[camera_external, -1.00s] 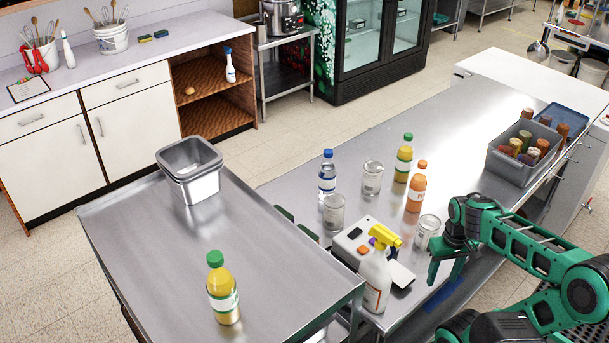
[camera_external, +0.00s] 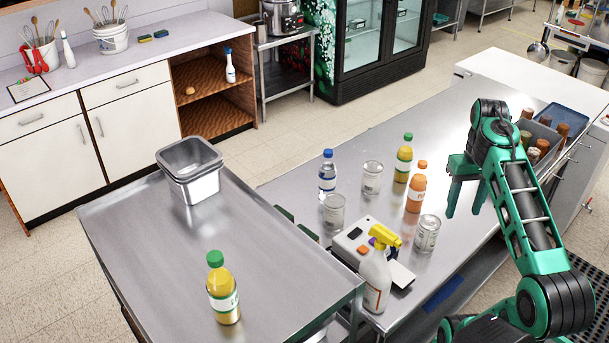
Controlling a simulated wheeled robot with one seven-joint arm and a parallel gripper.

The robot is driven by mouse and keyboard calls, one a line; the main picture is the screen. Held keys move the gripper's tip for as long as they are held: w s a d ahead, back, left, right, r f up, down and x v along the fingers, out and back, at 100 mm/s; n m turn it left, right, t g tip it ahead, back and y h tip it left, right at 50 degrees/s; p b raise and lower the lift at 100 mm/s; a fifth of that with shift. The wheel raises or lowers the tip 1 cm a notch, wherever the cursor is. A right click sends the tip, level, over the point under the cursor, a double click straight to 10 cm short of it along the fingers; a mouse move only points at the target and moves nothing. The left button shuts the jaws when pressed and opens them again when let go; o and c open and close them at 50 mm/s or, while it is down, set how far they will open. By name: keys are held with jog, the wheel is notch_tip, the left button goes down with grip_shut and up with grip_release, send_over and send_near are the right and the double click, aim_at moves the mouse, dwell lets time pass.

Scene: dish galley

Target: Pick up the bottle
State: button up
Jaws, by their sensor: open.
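Several bottles are in view, and I cannot tell which one is meant. On the steel counter (camera_external: 395,150) stand a clear bottle with a blue cap (camera_external: 327,176), a yellow bottle with a green cap (camera_external: 404,160) and an orange bottle with an orange cap (camera_external: 416,190). Another yellow bottle with a green cap (camera_external: 223,292) stands upright on the steel cart (camera_external: 130,230) at the left. My gripper (camera_external: 463,214) is open and empty, fingers pointing down, above the counter to the right of the orange bottle and apart from it.
A spray bottle (camera_external: 376,280) with a yellow head stands by a white device (camera_external: 352,240) at the counter's front. A grey bin of jars (camera_external: 545,165) is behind my arm. A steel container (camera_external: 190,170) sits on the cart.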

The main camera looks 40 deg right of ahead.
jog(key=w+d+f+m+t+y, duration=0.15)
jog(key=w+d+f+m, duration=0.3)
jog(key=w, duration=0.55)
jog(key=w+d+f+m+y, duration=0.25)
jog(key=w+d+f, duration=0.3)
jog(key=w, duration=0.55)
jog(key=w+d+f+m+t+y, duration=0.15)
jog(key=w+d+f+m, duration=0.35)
jog(key=w, duration=0.5)
jog(key=s+d+r+m+t+y, duration=0.3)
jog(key=s+d+r+m+t, duration=0.3)
jog(key=d, duration=0.4)
jog(key=s+d+r+m+t+y, duration=0.3)
jog(key=s+d+r+t+y, duration=0.15)
jog(key=d+r, duration=0.5)
jog(key=h, duration=0.1)
send_near(422, 165)
jog(key=shift+w+d+f+x, duration=0.2)
jog(key=shift+x, duration=1.4)
jog(key=shift+w+d+f+x, duration=0.15)
jog(key=shift+d+f+x, duration=0.1)
jog(key=shift+x, duration=1.35)
jog(key=shift+w+d+f+x, duration=0.15)
jog(key=shift+w+f+x, duration=0.05)
jog(key=shift+x, duration=1.4)
grip_shut()
